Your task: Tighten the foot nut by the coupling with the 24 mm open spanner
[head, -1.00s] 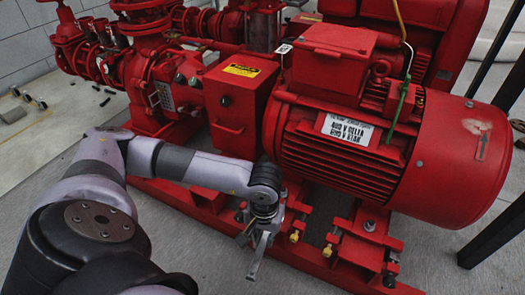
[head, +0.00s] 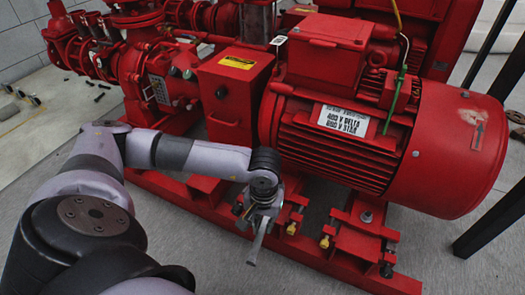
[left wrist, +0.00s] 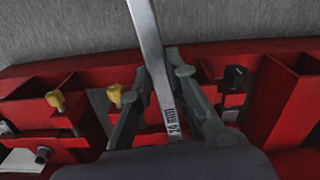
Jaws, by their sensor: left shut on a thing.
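My left gripper (head: 262,212) is shut on the grey open spanner (head: 257,242), low beside the motor's base at the coupling end. In the left wrist view the spanner (left wrist: 150,45) stands out between the two fingers (left wrist: 158,95), with a "24 mm" mark on its shank. The red motor (head: 350,130) has a foot with a bolt (head: 367,217) at the near right. The foot nut by the coupling cannot be made out; my gripper and wrist cover that area. Whether the spanner touches a nut cannot be told. My right gripper is not in view.
Brass-coloured bolts (head: 292,228) stick out of the red base frame (head: 330,268) just right of the gripper. A red box with a yellow label (head: 238,95) stands behind my forearm. Bare grey floor (head: 200,240) lies in front of the frame.

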